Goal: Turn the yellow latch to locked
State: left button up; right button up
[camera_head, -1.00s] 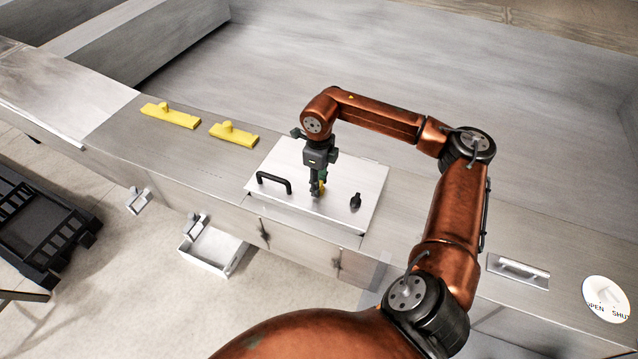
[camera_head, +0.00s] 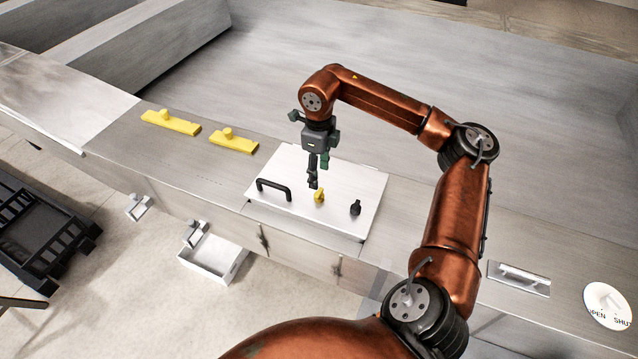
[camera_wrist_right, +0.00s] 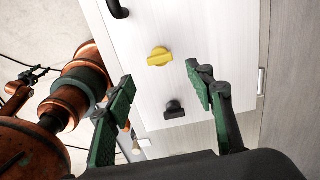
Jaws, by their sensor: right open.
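The yellow latch (camera_head: 319,196) is a small knob on a white hatch panel (camera_head: 340,180), between a black handle and a black knob. It also shows in the right wrist view (camera_wrist_right: 159,57), clear of both fingers. My right gripper (camera_head: 313,185) hangs just above and behind the latch, apart from it. In the right wrist view its two green-padded fingers (camera_wrist_right: 160,82) are spread with nothing between them.
The black handle (camera_head: 273,187) and black knob (camera_head: 355,207) flank the latch on the panel. Two yellow bars (camera_head: 233,138) lie on the grey deck to the left. A round sign marked OPEN and SHUT (camera_head: 610,304) is at the right. A white bin (camera_head: 213,257) hangs below.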

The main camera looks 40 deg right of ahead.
notch_tip(320, 180, up, 4)
jog(key=shift+f, duration=0.25)
jog(key=shift+f, duration=0.1)
dwell(0.4)
